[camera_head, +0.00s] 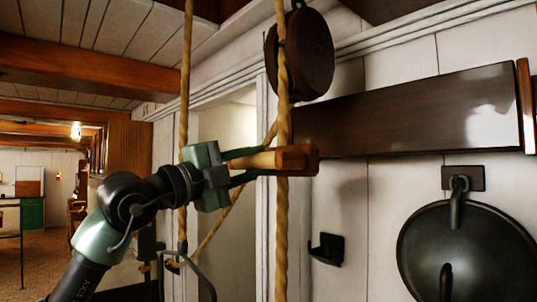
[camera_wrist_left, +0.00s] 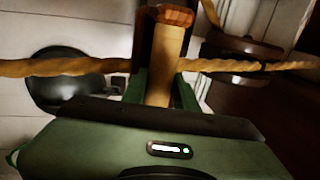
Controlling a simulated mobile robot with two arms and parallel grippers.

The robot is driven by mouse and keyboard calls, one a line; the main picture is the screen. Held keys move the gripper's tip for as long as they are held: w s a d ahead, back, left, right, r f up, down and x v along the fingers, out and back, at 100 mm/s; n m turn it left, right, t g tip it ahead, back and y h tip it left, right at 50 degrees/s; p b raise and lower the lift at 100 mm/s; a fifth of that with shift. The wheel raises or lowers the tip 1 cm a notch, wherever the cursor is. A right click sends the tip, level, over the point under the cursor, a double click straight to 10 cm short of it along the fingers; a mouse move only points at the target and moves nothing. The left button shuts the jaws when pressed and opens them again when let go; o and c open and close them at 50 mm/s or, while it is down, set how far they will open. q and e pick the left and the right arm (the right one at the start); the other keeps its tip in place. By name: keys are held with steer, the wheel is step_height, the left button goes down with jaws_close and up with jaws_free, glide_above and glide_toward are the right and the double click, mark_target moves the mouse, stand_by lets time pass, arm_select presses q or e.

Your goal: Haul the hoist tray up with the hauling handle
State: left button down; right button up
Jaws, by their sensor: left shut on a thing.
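The hauling handle (camera_head: 262,160), a pale wooden grip with a red-brown end block, sits on a thick rope (camera_head: 282,225) in the head view. My left gripper (camera_head: 268,163) is shut on the pale grip, one finger above and one below it. In the left wrist view the handle (camera_wrist_left: 164,62) stands between the fingers, with the rope crossing behind it. A second rope (camera_head: 185,90) hangs to the left and ends at a dark metal bail (camera_head: 203,268) low in the picture. The hoist tray itself cannot be made out. My right gripper is not in view.
A dark round pulley block (camera_head: 304,55) hangs just above the handle. A dark wooden board (camera_head: 415,112) runs along the white plank wall (camera_head: 355,215). A black pan (camera_head: 470,255) hangs at right, and a small dark bracket (camera_head: 327,249) sits left of it.

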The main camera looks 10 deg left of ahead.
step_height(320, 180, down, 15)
steer(key=b, duration=1.3)
steer(key=shift+b, duration=0.3)
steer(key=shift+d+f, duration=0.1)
